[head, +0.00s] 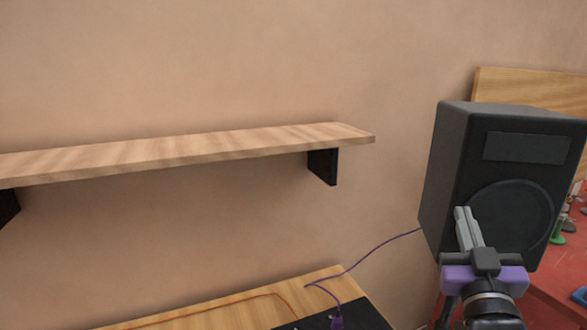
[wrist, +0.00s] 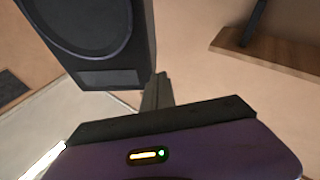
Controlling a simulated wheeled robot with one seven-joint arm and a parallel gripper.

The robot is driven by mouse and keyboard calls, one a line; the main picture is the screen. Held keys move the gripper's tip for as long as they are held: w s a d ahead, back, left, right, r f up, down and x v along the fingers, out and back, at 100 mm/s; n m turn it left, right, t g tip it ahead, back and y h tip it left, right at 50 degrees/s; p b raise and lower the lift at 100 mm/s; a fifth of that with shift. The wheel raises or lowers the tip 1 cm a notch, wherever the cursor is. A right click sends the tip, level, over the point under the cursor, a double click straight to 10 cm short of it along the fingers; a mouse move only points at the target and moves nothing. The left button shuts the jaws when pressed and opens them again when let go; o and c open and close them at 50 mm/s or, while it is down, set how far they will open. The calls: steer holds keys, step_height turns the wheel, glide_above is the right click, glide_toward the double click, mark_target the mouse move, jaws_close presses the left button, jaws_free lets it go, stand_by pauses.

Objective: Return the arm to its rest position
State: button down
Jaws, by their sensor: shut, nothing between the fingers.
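My gripper (head: 467,228) is at the lower right of the head view, in front of a black speaker (head: 458,150). Its grey fingers are together and point up, with nothing between them. In the wrist view the shut fingers (wrist: 157,90) show at the middle, above the purple gripper body. The speaker (wrist: 125,40) fills the upper left of that view. I cannot tell how far the fingers are from the speaker, but no contact is clear.
A wooden shelf (head: 200,152) on black brackets hangs on the tan wall at left. Below it stands a wooden table (head: 235,300) with a black device (head: 360,317) and purple and orange cables. A red surface (head: 560,270) with small items is at right.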

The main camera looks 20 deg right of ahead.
steer(key=s+a+f+n+t+y, duration=0.1)
steer(key=s+a+f+n+y, duration=0.3)
steer(key=a+f+y, duration=0.3)
steer(key=s+a+f+n+t+y, duration=0.2)
steer(key=s+a+f+n+y, duration=0.25)
steer(key=a, duration=0.45)
steer(key=s+a+f+m+g, duration=0.2)
steer(key=s+f, duration=0.5)
steer(key=s, duration=0.4)
steer(key=s+a+f+m+g, duration=0.1)
steer(key=s+a+f+g, duration=0.3)
steer(key=s, duration=0.7)
step_height(320, 180, down, 3)
steer(key=shift+a+f+m+y, duration=0.2)
steer(key=shift+a+m+y, duration=0.2)
steer(key=shift+a, duration=0.8)
steer(key=shift+s, duration=0.1)
